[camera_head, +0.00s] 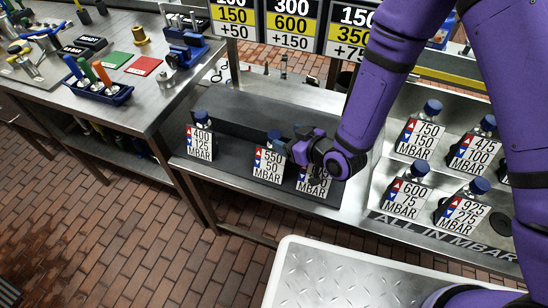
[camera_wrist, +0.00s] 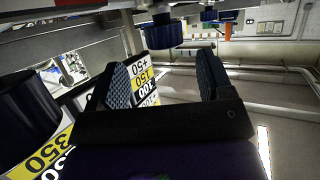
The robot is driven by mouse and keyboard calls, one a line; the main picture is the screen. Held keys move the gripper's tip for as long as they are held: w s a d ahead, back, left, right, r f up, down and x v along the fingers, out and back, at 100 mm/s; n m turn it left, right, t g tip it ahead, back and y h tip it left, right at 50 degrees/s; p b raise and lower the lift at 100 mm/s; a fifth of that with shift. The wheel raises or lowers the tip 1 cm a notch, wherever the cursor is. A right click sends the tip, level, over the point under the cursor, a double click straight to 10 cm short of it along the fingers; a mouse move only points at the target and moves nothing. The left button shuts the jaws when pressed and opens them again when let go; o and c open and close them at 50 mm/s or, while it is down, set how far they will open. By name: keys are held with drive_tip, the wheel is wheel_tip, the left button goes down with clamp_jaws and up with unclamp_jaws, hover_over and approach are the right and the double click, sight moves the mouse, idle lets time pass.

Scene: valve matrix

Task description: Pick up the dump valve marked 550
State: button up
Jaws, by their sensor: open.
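The dump valve marked 550 (camera_head: 268,164) stands upright on the dark shelf of the middle bench, with a white label reading 550, 50, MBAR and a blue cap. My gripper (camera_head: 294,146) is just right of its cap, at about cap height. It partly covers a neighbouring valve (camera_head: 313,181), whose label I cannot fully read. In the wrist view my gripper (camera_wrist: 163,68) is open, with nothing between its pads. A blue ribbed cap (camera_wrist: 165,36) shows ahead, lined up with the gap; its label is out of sight.
A valve marked 400 (camera_head: 199,143) stands left on the same shelf. Several more valves, including one marked 600 (camera_head: 405,195), stand on the right rack. Number signs (camera_head: 292,22) hang behind. A metal-topped cart (camera_head: 340,275) is in front.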

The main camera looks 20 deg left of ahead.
sight(277, 136)
drive_tip(key=shift+s+x, duration=0.1)
drive_tip(key=shift+x, duration=1.3)
drive_tip(key=shift+s+x, duration=0.15)
drive_tip(key=shift+x, duration=1.25)
drive_tip(key=shift+a, duration=0.1)
clamp_jaws()
